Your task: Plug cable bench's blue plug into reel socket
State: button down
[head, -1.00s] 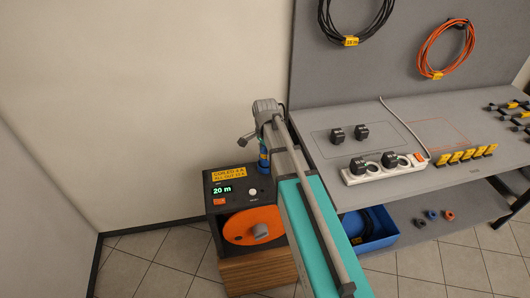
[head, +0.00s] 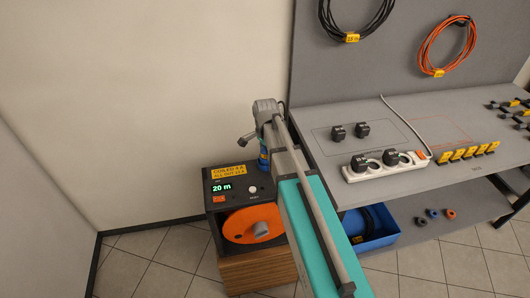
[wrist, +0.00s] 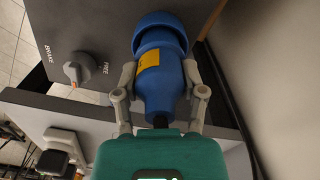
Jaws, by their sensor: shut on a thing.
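The blue plug (wrist: 158,85), with a yellow label, is between the fingers of my gripper (wrist: 157,93) in the wrist view. My gripper is shut on it. In the head view a small part of the blue plug (head: 263,160) shows beside my arm, over the right part of the reel's top. The reel (head: 208,190) is a dark box with an orange drum, a "20 m" display and a yellow label. In the wrist view the plug's wide blue collar is over the dark reel top (wrist: 100,40), near its edge. The reel socket is hidden; I cannot tell whether the plug touches it.
A knob (wrist: 78,68) marked BRAKE and FREE is on the reel. The grey bench (head: 420,120) on the right bears a white power strip (head: 375,173) with black plugs. A blue bin (head: 380,232) is on the lower shelf. Floor left of the reel is clear.

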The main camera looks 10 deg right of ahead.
jog(key=shift+f+b, duration=0.6)
jog(key=shift+f, duration=0.05)
dwell(0.3)
jog(key=shift+c, duration=0.4)
grip_release()
jog(key=shift+o, duration=0.4)
jog(key=shift+r, duration=0.1)
jog(key=shift+r+p, duration=4.45)
jog(key=shift+p, duration=0.1)
jog(key=shift+s, duration=0.1)
